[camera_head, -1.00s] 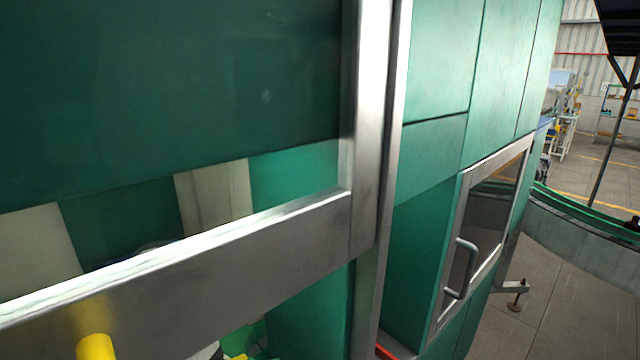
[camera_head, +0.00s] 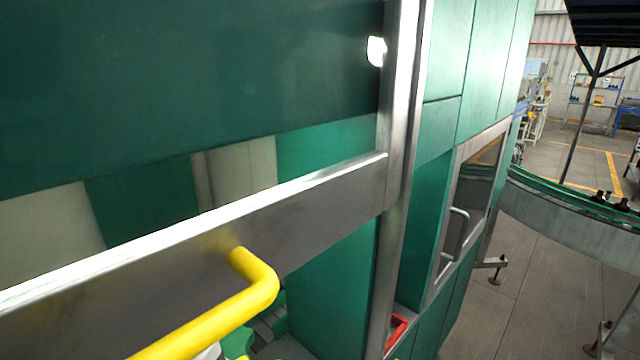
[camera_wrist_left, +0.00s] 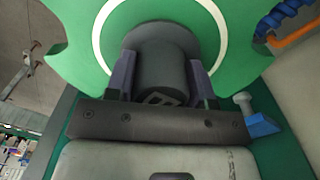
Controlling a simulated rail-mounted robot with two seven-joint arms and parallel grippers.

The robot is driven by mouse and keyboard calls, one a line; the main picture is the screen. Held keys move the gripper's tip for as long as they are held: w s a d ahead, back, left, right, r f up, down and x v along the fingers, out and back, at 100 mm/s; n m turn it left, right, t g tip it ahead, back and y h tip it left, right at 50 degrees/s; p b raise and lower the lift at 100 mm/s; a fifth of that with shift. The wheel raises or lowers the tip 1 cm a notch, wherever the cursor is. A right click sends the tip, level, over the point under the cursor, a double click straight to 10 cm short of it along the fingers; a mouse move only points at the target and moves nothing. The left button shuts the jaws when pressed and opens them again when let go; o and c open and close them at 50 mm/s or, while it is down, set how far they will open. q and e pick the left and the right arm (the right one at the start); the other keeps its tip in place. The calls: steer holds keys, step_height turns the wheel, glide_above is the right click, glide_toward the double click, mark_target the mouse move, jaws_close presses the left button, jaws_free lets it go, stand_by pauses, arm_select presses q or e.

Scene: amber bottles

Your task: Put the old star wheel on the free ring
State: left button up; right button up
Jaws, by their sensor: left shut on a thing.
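A green star wheel (camera_wrist_left: 75,48) with a white ring line and scalloped edge fills the top of the left wrist view. A dark grey round hub stands at its middle. My left gripper (camera_wrist_left: 162,80) is shut on this hub, one finger on each side. The wheel's far side is hidden. In the head view, a small green piece (camera_head: 238,345) shows below the yellow handle; I cannot tell whether it is the wheel. I cannot make out the free ring in either view. My right gripper is not in view.
A green machine with a steel-framed window (camera_head: 330,195) fills the left of the head view. A yellow handle (camera_head: 215,315) sticks out from the frame. A door with a grey handle (camera_head: 456,235) and a curved conveyor (camera_head: 560,205) lie right. A blue hose (camera_wrist_left: 285,15) shows in the wrist view.

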arm_select(q)
steer(key=s+d+f+m, duration=0.1)
steer(key=d+f, duration=0.3)
steer(key=d, duration=0.9)
steer(key=s+d+f+m, duration=0.1)
steer(key=s+d+f, duration=0.2)
steer(key=d, duration=1.1)
steer(key=s+d+f+m, duration=0.2)
steer(key=d+f, duration=0.3)
steer(key=d, duration=0.9)
steer(key=shift+s+d, duration=0.2)
steer(key=shift+s, duration=0.3)
